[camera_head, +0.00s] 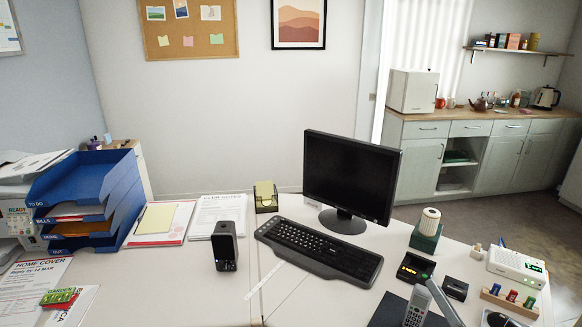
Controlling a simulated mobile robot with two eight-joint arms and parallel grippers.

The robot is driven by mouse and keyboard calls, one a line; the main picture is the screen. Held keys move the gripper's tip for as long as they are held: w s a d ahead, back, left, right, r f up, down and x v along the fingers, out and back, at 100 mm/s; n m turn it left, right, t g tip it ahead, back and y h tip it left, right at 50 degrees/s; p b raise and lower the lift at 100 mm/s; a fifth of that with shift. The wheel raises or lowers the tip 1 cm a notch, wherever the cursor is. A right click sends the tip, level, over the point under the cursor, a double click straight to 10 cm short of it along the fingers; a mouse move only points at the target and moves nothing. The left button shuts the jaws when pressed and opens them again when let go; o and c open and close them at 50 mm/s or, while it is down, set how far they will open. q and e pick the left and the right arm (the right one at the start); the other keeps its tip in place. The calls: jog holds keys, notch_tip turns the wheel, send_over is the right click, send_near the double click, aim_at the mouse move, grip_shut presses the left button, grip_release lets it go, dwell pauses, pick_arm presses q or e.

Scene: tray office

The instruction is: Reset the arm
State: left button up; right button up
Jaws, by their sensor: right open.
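Most of my right arm is out of the frame. My left gripper is not in view.
The white desk (205,285) holds a monitor (350,175), a keyboard (318,250), a black speaker-like box (225,247) and blue stacked trays (90,195). Small devices crowd the right side, including a white box (517,268). The front left-centre is clear.

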jog(key=s+a+f+m+g+h, duration=0.2)
jog(key=s+a+f+m+g, duration=0.1)
jog(key=m, duration=0.5)
jog(key=s+a+f+m+g+h, duration=0.2)
jog(key=s+f+m+g, duration=0.2)
jog(key=m, duration=0.5)
jog(key=s+a+f+m+g+h, duration=0.2)
jog(key=s+a+f+m+g, duration=0.1)
jog(key=f+m, duration=0.4)
jog(key=shift+s+a+f+m+g+h, duration=0.2)
jog(key=shift+s+a+m+g+h, duration=0.15)
jog(key=shift+m+g, duration=0.35)
jog(key=s+a+f+m+g+y, duration=0.3)
jog(key=s+a+f+g, duration=0.15)
jog(key=s+a, duration=0.4)
pick_arm(q)
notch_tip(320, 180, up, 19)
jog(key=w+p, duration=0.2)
jog(key=p, duration=1.5)
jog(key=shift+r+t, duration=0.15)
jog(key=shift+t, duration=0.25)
pick_arm(e)
notch_tip(320, 180, up, 18)
jog(key=d, duration=0.1)
jog(key=shift+w+r+t, duration=0.15)
jog(key=shift+r+t, duration=0.1)
jog(key=shift+t, duration=0.1)
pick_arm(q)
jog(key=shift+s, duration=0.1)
